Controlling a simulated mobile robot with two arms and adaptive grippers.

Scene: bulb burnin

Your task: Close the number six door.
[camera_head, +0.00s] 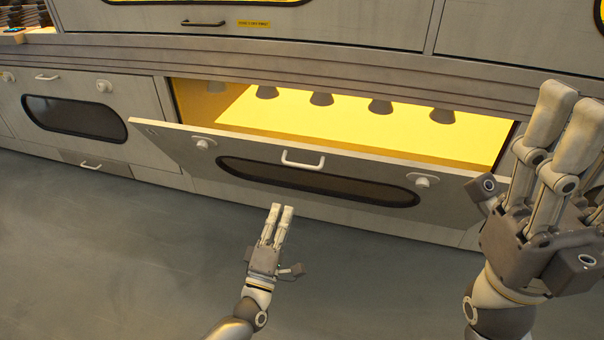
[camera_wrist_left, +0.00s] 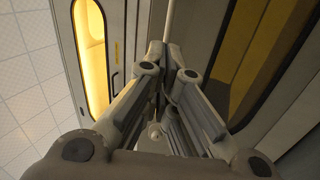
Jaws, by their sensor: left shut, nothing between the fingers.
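A wide pale door (camera_head: 170,139) hangs partly open in the head view, tilted outward from its lower edge. It has a white handle (camera_head: 303,161), a dark oval window (camera_head: 320,182) and two round knobs. No number is readable on it. My left gripper (camera_head: 281,209) is shut and empty, in front of and below the door in the picture, seemingly apart from it. Its closed fingers fill the middle of the left wrist view (camera_wrist_left: 172,60). My right gripper (camera_head: 568,100) is large at the right edge, overlapping the door's right end; its finger gap is unclear.
Behind the door is a yellow-lit compartment (camera_head: 340,130) with several grey cone-shaped fittings (camera_head: 321,99) along its back. A closed door (camera_head: 75,117) stands to the left. An upper panel with a dark handle (camera_head: 203,22) is above. The grey floor (camera_head: 90,250) is clear.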

